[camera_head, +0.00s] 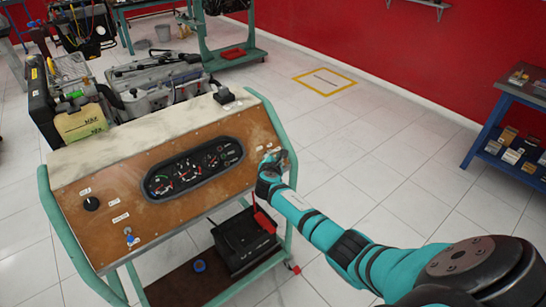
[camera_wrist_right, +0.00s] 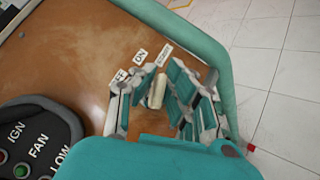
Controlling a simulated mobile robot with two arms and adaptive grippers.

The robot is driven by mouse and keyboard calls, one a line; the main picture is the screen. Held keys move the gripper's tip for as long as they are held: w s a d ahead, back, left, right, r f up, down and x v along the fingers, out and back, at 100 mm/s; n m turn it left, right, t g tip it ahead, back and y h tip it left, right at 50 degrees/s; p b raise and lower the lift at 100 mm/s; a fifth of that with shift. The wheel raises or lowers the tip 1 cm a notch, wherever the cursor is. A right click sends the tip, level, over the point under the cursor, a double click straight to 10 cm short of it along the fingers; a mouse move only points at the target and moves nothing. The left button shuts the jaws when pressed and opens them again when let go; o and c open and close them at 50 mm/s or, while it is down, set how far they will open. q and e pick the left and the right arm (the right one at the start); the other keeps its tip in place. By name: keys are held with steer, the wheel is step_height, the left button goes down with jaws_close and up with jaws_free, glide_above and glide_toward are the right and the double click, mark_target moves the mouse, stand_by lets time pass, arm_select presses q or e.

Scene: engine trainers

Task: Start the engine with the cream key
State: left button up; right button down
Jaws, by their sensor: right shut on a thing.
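The engine trainer's brown panel (camera_head: 190,200) slopes toward me, with a gauge cluster (camera_head: 195,167) in its middle. My right gripper (camera_head: 272,158) is at the panel's right end. In the right wrist view my right gripper (camera_wrist_right: 162,88) is shut on the cream key (camera_wrist_right: 157,92), which shows as a pale bar between the fingers. The ignition switch and the key's lower end are hidden by the fingers. My left gripper is not in view.
The engine (camera_head: 155,85) stands behind the panel. A black knob (camera_head: 91,203) and a blue-topped switch (camera_head: 131,238) are on the panel's left. A teal tube frame (camera_wrist_right: 195,40) runs close beside my right gripper. A blue shelf (camera_head: 505,125) stands far right; the floor between is clear.

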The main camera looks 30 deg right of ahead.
steer(key=c, duration=1.4)
jaws_free()
steer(key=shift+d, duration=0.1)
steer(key=v, duration=1.2)
